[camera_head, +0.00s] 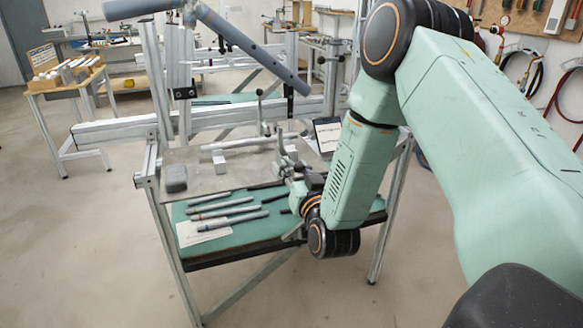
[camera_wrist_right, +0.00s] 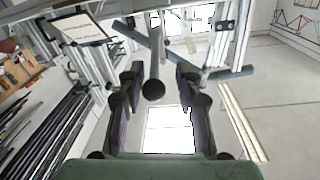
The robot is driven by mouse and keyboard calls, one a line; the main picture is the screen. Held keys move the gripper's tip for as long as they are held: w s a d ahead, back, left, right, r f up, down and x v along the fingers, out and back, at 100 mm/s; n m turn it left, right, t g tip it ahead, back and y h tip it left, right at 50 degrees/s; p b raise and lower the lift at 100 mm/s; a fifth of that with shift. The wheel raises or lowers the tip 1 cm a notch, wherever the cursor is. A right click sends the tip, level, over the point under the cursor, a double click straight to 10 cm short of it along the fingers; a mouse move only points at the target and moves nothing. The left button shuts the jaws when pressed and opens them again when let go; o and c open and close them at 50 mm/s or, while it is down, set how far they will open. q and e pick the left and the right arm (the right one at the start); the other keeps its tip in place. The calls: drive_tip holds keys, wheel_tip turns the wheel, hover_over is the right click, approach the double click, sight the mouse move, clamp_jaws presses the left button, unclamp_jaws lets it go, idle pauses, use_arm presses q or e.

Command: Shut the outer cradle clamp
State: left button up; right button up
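My right gripper (camera_head: 288,160) is at the right part of the jig table (camera_head: 215,175), beside small clamp parts. In the right wrist view its two dark fingers (camera_wrist_right: 157,92) are open and spread apart. A grey bar with a dark round end (camera_wrist_right: 153,90) points toward the camera between them, with gaps on both sides; I cannot tell for sure that it is the outer cradle clamp's handle. An upright clamp lever (camera_head: 262,112) with a dark knob stands farther back on the table. The left gripper is not in view.
A thick grey tube (camera_head: 255,45) slants above the table. A pale tube (camera_head: 240,143) rests on blocks. Several loose tubes (camera_head: 230,211) lie on the green lower shelf (camera_head: 240,235).

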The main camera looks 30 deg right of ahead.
drive_tip(key=shift+w+d+f, duration=0.3)
drive_tip(key=shift+w+d, duration=0.4)
drive_tip(key=shift+w, duration=0.1)
drive_tip(key=shift+d, duration=0.25)
drive_tip(key=shift+s+a+r, duration=0.1)
drive_tip(key=shift+a+r, duration=0.15)
drive_tip(key=shift+a, duration=0.3)
drive_tip(key=shift+c, duration=1)
drive_tip(key=shift+d+f, duration=0.2)
drive_tip(key=shift+d, duration=0.05)
drive_tip(key=shift+c, duration=1.4)
drive_tip(key=shift+a, duration=0.1)
clamp_jaws()
